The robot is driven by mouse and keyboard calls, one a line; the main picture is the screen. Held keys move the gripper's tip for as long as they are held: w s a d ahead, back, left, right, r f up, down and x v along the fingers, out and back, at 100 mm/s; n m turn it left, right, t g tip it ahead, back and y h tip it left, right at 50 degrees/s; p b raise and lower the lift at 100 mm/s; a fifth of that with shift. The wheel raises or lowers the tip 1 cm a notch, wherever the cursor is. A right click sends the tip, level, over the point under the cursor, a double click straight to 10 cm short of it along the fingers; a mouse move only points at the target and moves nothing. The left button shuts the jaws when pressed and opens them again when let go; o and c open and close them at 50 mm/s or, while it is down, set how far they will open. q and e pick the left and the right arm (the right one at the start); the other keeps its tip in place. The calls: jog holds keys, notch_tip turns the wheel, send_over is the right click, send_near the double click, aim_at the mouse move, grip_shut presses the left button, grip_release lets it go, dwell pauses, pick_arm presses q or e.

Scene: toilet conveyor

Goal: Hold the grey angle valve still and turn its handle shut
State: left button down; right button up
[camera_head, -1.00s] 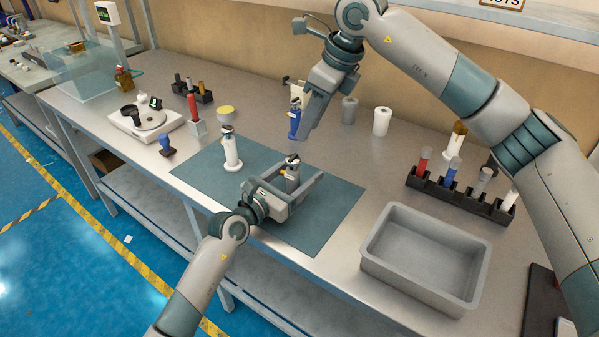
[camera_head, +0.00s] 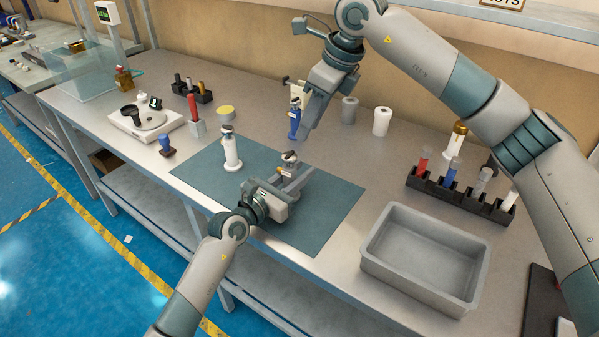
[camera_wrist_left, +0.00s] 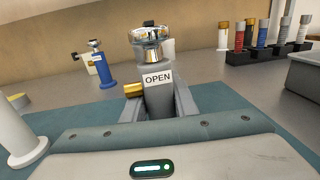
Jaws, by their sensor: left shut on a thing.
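The grey angle valve (camera_head: 290,157) stands upright on the teal mat (camera_head: 325,222).
A white valve (camera_head: 231,150) stands on the mat to the left, and the blue valve (camera_head: 294,122) behind it. A grey bin (camera_head: 425,258) and a black rack (camera_head: 460,196) are at the right. A scale (camera_head: 146,122) is at the left. The mat's front right is clear.

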dwell(0.4)
jog(key=o, duration=0.4)
jog(key=shift+c, duration=0.2)
jog(key=m+g+h, duration=0.2)
jog(key=m+h, duration=0.2)
jog(key=m, duration=0.4)
send_over(289, 154)
jog(key=shift+r, duration=0.25)
jog(key=shift+f, duration=0.15)
jog(key=shift+f, duration=4.85)
jog(key=shift+n, duration=0.3)
